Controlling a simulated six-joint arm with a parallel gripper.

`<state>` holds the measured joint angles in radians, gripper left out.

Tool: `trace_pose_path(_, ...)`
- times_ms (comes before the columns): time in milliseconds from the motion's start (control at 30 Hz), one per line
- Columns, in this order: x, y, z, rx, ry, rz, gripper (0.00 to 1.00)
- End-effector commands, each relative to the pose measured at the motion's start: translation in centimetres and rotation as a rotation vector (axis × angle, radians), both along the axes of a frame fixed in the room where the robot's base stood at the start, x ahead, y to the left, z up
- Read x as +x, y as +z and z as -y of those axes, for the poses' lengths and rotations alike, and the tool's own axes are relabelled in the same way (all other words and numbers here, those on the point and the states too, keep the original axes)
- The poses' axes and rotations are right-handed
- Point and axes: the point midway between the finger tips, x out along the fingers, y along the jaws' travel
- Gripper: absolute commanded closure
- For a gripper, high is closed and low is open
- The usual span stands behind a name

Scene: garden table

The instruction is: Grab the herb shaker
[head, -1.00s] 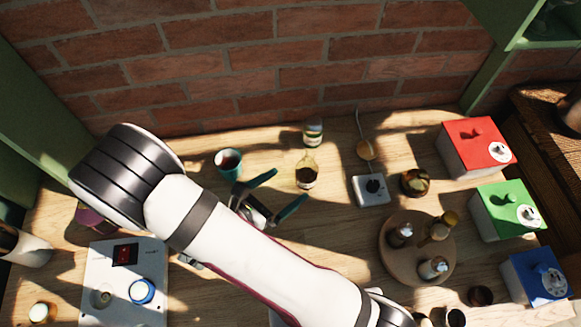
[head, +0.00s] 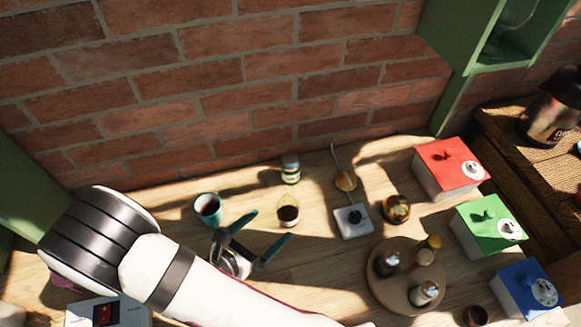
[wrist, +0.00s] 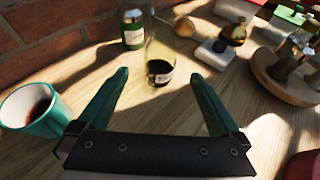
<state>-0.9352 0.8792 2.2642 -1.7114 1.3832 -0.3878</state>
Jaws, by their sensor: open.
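A small jar with a green band and pale label (head: 290,169) stands upright near the wall; it looks like the herb shaker, though I cannot read its label. It also shows in the wrist view (wrist: 133,30), behind and left of a clear bottle. My gripper (head: 272,225) is open and empty, low over the table. In the wrist view, its green fingers (wrist: 160,77) point toward the clear bottle (wrist: 159,50) with dark contents. The bottle stands just beyond the fingertips, between my gripper and the jar.
A teal cup of dark liquid (head: 208,209) stands left of my gripper. A white device (head: 353,221), a round jar (head: 396,208) and a round wooden stand (head: 377,287) with several bottles are to the right. Red (head: 449,167), green (head: 488,222) and blue (head: 528,289) boxes line the right side.

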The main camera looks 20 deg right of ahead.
Motion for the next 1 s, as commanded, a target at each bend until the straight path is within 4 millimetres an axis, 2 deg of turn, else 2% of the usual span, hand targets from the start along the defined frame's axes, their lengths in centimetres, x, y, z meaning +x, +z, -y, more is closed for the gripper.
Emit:
trace_pose_path(167, 0.0, 0.1, 0.0, 0.001, 0.000, 0.001, 0.00)
trace_pose_path(233, 0.1, 1.2, -0.1, 0.003, 0.000, 0.004, 0.00)
trace_pose_path(500, 0.0, 10.9, 0.0, 0.010, -0.001, 0.007, 0.00)
trace_pose_path(533, 0.6, 11.4, 0.2, 0.009, -0.003, 0.005, 0.00)
trace_pose_path(667, 7.1, 10.7, 2.5, 0.020, 0.023, -0.001, 0.00)
trace_pose_path(800, 13.6, 10.8, 6.9, 0.012, 0.058, 0.004, 0.00)
trace_pose_path(900, 17.2, 11.0, 10.7, -0.011, 0.082, 0.000, 0.00)
trace_pose_path(933, 17.6, 10.4, 11.1, -0.016, 0.090, -0.007, 0.00)
trace_pose_path(1000, 17.3, 7.8, 10.6, -0.015, 0.097, -0.011, 0.00)
